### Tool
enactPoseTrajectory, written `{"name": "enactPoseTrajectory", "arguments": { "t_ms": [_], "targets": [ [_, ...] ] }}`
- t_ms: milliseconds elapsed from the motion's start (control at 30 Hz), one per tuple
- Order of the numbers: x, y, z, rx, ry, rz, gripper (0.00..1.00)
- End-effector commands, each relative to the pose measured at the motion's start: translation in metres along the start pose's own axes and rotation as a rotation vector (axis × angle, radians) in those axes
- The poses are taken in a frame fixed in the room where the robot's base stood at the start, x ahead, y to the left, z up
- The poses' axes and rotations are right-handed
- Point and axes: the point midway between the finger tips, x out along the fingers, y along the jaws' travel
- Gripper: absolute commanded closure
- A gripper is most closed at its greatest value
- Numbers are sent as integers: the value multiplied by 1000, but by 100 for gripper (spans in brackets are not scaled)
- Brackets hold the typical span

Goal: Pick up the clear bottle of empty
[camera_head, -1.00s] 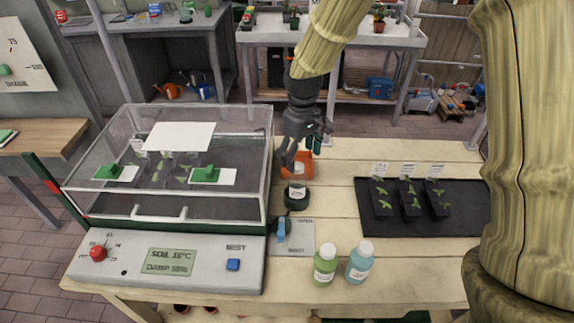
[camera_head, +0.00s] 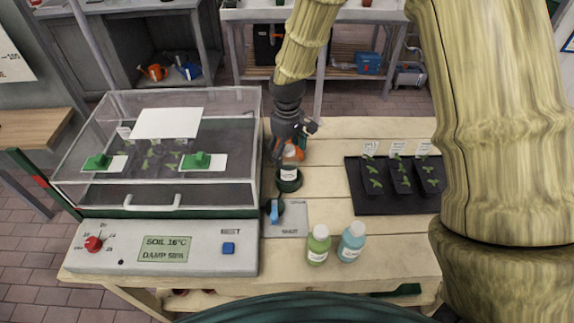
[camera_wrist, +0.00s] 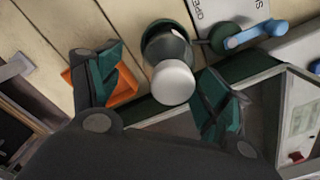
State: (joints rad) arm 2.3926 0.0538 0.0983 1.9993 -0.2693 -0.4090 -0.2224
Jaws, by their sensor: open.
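The clear bottle (camera_wrist: 168,52) shows in the wrist view with a white cap and a grey, see-through body. It lies between the two fingers in that picture, with a dark green rim around its far end. In the head view, the bottle (camera_head: 289,175) is a small shape with a white label in a dark green round piece, partly hidden by my gripper. My gripper (camera_head: 288,150) is just behind and above it, pointing down. In the wrist view my gripper (camera_wrist: 165,62) is open, with dark green finger pads on either side of the bottle. I cannot tell whether they touch it.
A clear-lidded propagator box (camera_head: 160,150) stands close on the left. An orange tray (camera_wrist: 118,82) lies beside the bottle. A blue lever (camera_head: 275,210) on a grey plate, a green bottle (camera_head: 318,246) and a blue bottle (camera_head: 351,243) are nearer. A black seedling tray (camera_head: 385,204) sits right.

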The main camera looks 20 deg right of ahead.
Motion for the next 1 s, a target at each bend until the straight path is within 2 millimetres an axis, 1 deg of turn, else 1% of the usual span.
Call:
{"name": "enactPoseTrajectory", "arguments": {
  "t_ms": [100,200,333,500,700,967,1000],
  "targets": [
    [9,-3,5,0,-2,0,23],
    [22,-2,4,1,-3,-1,23],
    [33,-1,2,0,-3,-1,23],
    [39,-1,2,-1,-2,0,23],
    [39,-1,2,0,-1,0,23],
    [39,-1,2,0,-2,0,70],
    [39,-1,2,0,-2,0,72]
  ]
}}
